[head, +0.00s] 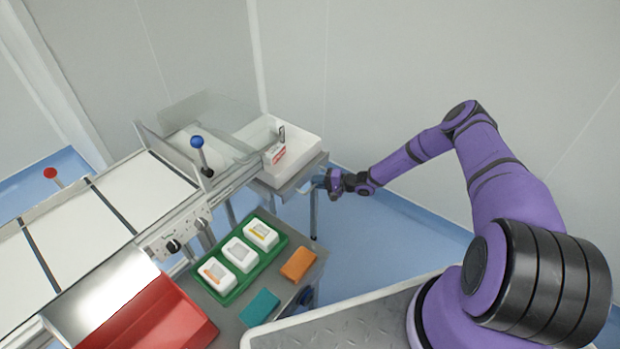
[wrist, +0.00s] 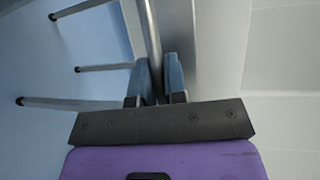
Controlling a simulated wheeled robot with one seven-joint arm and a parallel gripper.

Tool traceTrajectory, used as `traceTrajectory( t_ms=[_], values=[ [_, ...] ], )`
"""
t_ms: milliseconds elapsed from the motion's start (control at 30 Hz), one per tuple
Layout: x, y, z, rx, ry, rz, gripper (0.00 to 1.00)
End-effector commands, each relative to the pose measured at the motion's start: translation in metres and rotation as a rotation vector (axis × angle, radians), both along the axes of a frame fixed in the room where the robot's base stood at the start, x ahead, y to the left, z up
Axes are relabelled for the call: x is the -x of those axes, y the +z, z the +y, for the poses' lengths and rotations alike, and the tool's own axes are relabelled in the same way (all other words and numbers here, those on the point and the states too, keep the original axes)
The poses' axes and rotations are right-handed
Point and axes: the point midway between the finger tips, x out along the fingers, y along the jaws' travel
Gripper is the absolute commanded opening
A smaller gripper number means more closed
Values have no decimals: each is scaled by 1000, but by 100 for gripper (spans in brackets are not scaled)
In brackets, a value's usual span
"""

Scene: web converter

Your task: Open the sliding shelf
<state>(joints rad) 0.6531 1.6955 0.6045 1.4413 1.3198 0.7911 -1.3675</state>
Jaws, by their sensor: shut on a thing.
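The sliding shelf (head: 296,180) is the grey metal shelf at the right end of the machine, under a white tray. My gripper (head: 319,182) is at its right front corner, with my purple arm reaching in from the right. In the wrist view, my gripper (wrist: 158,80) has its two blue-grey fingers on either side of a thin metal bar (wrist: 152,35) and is shut on it. The bar runs along a grey panel, which appears to be the shelf's edge. The exact contact is small and partly hidden by the fingers.
The white tray (head: 305,143) holds a small box (head: 274,154). A lower table carries a green tray (head: 226,297) with white containers, an orange block (head: 298,264) and a teal block (head: 260,307). A blue-knobbed lever (head: 197,142) stands on the machine. Blue floor (head: 400,233) is clear below the arm.

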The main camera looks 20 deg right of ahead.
Motion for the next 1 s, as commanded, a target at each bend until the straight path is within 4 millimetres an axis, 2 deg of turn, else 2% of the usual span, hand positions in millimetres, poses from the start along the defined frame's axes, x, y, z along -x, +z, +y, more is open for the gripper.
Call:
traceTrajectory(
  t_ms=[33,300,600,800,1000],
  values=[
    [11,0,-10,-1,-5,3,0],
    [71,0,-54,-1,-5,3,0],
    [131,0,-96,1,-4,2,0],
    [156,0,-115,2,-2,2,0],
    [170,0,-124,1,-1,1,0]
  ],
)
